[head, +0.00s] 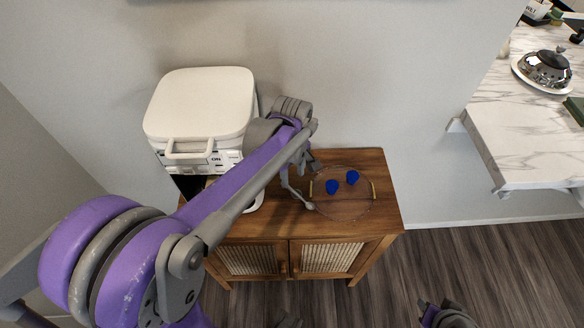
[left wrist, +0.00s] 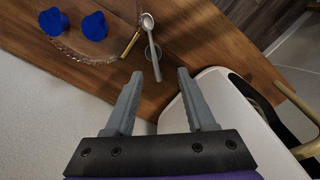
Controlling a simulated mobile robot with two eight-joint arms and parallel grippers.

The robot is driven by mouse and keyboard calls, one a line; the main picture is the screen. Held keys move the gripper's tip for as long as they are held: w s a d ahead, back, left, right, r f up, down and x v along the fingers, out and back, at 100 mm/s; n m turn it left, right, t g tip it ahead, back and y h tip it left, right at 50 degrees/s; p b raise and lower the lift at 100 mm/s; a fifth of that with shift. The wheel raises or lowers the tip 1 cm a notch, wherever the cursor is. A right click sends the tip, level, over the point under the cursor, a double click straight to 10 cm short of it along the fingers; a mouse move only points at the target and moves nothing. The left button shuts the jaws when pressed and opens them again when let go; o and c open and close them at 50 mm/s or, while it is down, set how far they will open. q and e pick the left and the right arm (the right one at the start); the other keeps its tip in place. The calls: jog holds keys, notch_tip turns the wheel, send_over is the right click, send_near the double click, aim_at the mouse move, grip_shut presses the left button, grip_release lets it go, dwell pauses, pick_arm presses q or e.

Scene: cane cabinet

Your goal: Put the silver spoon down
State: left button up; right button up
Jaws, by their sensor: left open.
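The silver spoon (left wrist: 152,40) shows in the left wrist view on the wooden cabinet top (left wrist: 210,45), beside the gold handle of a clear round tray. Its bowl points away from my left gripper (left wrist: 158,73), and its handle end lies just beyond the fingertips, in line with the gap. The fingers are spread with nothing clamped between them. In the head view my left gripper (head: 299,178) is low over the cabinet top, left of the tray, partly hidden by my arm. A small grey spot by the tray's left handle looks like the spoon's bowl (head: 309,206).
The clear tray (head: 345,214) holds two blue pieces (head: 332,187). A white lidded appliance (head: 200,100) stands on the cabinet's left side, close to my arm. The cabinet top (head: 387,211) is bare right of the tray. A marble counter (head: 520,140) is at the right.

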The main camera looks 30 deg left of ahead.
pick_arm(q)
jog(key=w+a+n, duration=0.1)
jog(key=w, duration=0.1)
send_over(293, 191)
notch_tip(293, 191, down, 5)
jog(key=shift+f, duration=0.15)
notch_tip(293, 191, down, 5)
jog(key=shift+c, duration=0.3)
grip_shut()
